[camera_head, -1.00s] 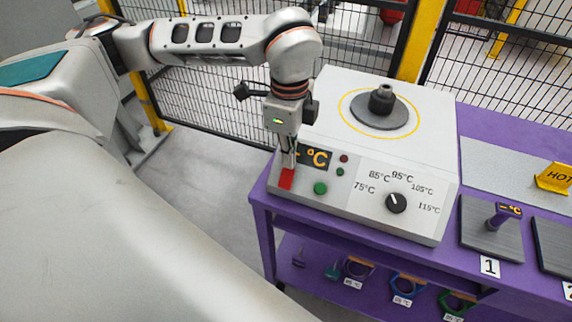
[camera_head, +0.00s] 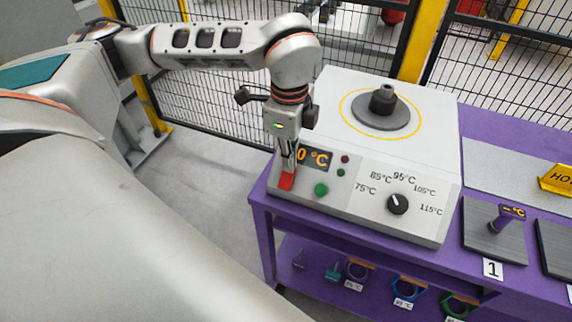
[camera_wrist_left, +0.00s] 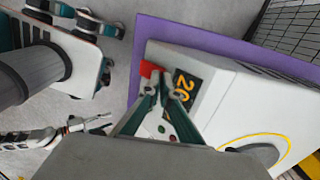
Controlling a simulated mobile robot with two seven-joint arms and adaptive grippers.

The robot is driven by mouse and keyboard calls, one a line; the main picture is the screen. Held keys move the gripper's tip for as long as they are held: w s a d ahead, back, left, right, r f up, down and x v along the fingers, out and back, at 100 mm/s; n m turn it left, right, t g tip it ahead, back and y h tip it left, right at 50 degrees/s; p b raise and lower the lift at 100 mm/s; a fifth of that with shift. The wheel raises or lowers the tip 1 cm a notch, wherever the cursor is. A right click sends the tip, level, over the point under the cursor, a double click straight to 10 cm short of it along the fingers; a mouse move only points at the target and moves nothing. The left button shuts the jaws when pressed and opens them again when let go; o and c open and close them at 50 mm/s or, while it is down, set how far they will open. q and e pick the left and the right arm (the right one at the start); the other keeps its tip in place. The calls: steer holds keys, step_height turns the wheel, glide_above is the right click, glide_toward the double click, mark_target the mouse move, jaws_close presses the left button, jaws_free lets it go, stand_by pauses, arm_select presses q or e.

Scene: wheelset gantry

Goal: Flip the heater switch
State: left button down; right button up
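The heater (camera_head: 325,207) is a white box on a purple table, with a display (camera_head: 314,159), a green button, a black knob and a red switch (camera_head: 287,181) at the front panel's left end. The switch also shows in the wrist view (camera_wrist_left: 149,69). My left gripper (camera_head: 287,170) points down with its fingertips together at the switch, partly covering it. In the wrist view the fingertips (camera_wrist_left: 161,72) are close together beside the switch; contact is hard to tell. The display reads "20" there. My right gripper (camera_wrist_left: 98,122) seems open and empty, away from the table.
A black spindle (camera_head: 383,100) stands on top of the heater. Numbered plates (camera_head: 493,240) and a yellow "HOT" sign (camera_head: 558,179) lie to the right on the table (camera_head: 262,220). Coloured rings sit on the lower shelf. A mesh fence (camera_head: 210,100) stands behind.

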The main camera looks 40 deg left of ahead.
arm_select(q)
steer(key=shift+s+f, duration=0.1)
steer(key=shift+s, duration=0.1)
steer(key=shift+r+p, duration=0.8)
steer(key=shift+r, duration=0.4)
step_height(320, 180, up, 5)
steer(key=p, duration=0.2)
steer(key=shift+f+p, duration=0.2)
steer(key=shift+p, duration=0.15)
arm_select(e)
steer(key=r, duration=0.2)
steer(key=w+r, duration=0.1)
steer(key=r, duration=0.2)
steer(key=shift+w+r, duration=0.3)
steer(key=shift+r, duration=0.05)
